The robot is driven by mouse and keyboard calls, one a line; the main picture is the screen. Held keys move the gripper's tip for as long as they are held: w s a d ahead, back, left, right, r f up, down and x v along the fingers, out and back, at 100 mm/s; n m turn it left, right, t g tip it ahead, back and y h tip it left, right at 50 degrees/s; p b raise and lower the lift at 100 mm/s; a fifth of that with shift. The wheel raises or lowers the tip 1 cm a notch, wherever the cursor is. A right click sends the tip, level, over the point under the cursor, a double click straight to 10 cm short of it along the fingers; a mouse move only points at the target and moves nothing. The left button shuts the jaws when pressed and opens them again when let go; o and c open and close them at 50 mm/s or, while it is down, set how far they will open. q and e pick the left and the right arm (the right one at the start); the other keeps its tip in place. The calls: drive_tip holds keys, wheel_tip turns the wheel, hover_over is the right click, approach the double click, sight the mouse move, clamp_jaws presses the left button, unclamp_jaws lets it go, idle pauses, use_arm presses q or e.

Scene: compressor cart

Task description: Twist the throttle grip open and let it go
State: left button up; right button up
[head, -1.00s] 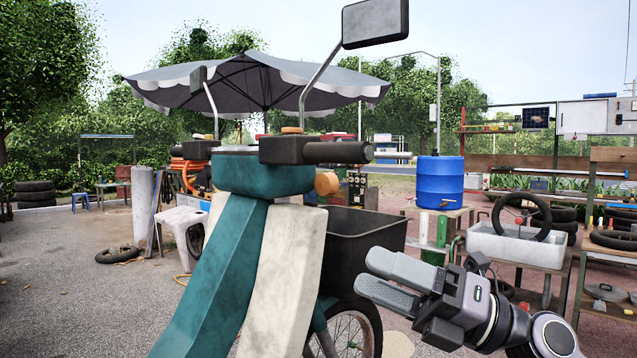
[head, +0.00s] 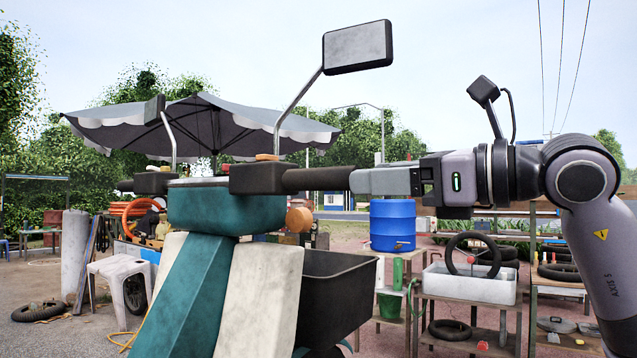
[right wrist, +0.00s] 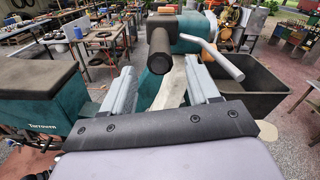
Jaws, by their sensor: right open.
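The throttle grip (head: 318,179) is a dark cylinder on the right end of the teal motorcycle's handlebar. In the right wrist view its round end (right wrist: 159,52) faces me. My right gripper (head: 360,181) is open, level with the grip and in line with it, its fingertips at the grip's outer end. In the right wrist view the two grey fingers (right wrist: 159,72) stand apart on either side of the grip's end; I cannot tell whether they touch it. A silver lever (right wrist: 218,61) runs beside the grip. My left gripper is not in view.
A mirror (head: 357,46) on a bent stalk rises above the handlebar. A dark open cargo box (head: 332,290) sits below the grip. A blue barrel (head: 392,226) and a grey-white basin (head: 470,284) stand on benches behind. A teal box (right wrist: 42,95) is left in the wrist view.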

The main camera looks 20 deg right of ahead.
sight(335, 180)
drive_tip(key=shift+p+x, duration=0.7)
drive_tip(key=shift+x, duration=2.75)
drive_tip(key=shift+a, duration=0.1)
drive_tip(key=c, duration=1)
